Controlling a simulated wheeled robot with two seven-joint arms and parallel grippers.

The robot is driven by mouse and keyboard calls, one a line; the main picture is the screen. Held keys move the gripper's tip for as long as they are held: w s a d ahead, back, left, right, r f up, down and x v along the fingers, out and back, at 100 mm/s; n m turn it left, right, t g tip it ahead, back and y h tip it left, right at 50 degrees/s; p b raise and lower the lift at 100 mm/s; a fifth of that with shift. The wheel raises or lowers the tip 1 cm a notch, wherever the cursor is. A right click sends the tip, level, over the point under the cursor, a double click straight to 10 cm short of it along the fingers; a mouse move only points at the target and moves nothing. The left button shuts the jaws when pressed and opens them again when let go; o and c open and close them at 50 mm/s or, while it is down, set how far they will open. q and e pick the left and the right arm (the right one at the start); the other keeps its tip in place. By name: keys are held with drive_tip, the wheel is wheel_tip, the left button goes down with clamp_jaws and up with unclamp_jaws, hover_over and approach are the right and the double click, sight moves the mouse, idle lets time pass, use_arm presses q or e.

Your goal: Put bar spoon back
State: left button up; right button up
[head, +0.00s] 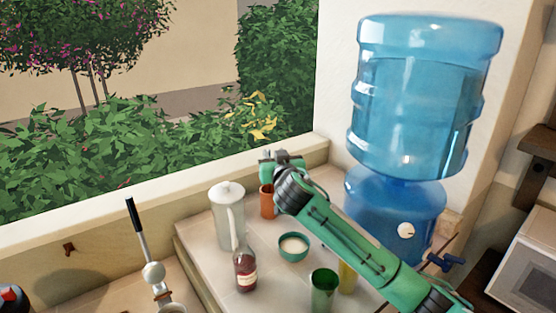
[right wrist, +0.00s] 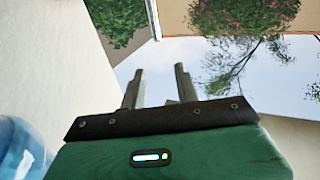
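I cannot make out a bar spoon in either view. My right gripper (head: 281,155) is at the end of the green arm, raised above the counter near the window ledge and over an orange-brown cup (head: 267,203). In the right wrist view its two fingers (right wrist: 160,88) stand apart with nothing between them, facing the window and the sky. The arm hides part of the counter and of the water dispenser. My left gripper is not in view.
A white pitcher (head: 227,222), dark bottle (head: 245,272), teal bowl (head: 293,247) and green cup (head: 323,288) stand on the counter (head: 209,257). A large blue water dispenser (head: 415,110) stands at right. A black-handled metal tool (head: 138,226) stands at lower left.

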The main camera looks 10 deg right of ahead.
drive_tip(key=shift+s, duration=1.9)
